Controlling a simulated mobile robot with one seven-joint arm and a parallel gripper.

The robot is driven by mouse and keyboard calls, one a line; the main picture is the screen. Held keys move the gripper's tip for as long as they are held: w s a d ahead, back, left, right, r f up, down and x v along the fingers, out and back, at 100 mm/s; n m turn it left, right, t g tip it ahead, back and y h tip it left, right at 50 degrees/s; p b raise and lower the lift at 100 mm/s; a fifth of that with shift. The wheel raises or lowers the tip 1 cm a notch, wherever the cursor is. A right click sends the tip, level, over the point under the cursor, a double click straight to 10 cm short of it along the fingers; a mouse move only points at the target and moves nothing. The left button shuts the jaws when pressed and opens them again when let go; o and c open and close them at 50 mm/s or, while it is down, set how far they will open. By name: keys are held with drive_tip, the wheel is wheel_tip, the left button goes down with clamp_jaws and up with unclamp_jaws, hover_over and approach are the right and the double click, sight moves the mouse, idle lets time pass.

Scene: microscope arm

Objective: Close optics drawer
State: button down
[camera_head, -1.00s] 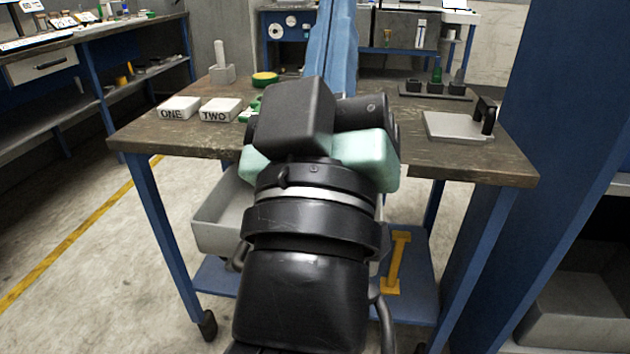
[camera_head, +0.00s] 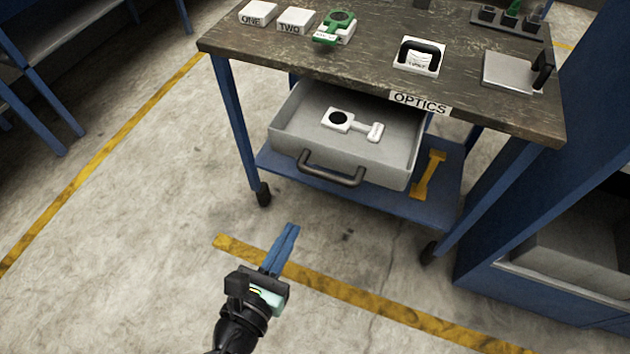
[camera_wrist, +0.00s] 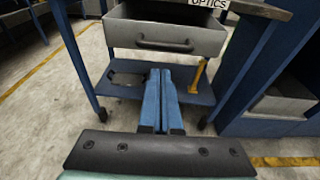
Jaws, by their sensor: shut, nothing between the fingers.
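The optics drawer (camera_head: 388,172) is a grey open-topped box that sticks out from under the workbench, below the OPTICS label (camera_head: 420,103). Its dark bar handle (camera_head: 333,171) is on the front face, and it also shows in the wrist view (camera_wrist: 165,45). A white part with a black round spot (camera_head: 340,119) lies inside the drawer. My gripper (camera_head: 291,228) has its blue fingers together and empty. It is in front of the drawer, apart from it and lower in the picture. In the wrist view the fingertips (camera_wrist: 160,74) point toward the space below the drawer.
A blue lower shelf (camera_head: 390,199) carries a yellow piece (camera_head: 429,174). The floor before the bench is clear.

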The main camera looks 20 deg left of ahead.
sight(321, 178)
drive_tip(key=b+x, duration=0.1)
drive_tip(key=x, duration=1.1)
drive_tip(key=shift+w+d, duration=0.1)
drive_tip(key=shift+w, duration=0.15)
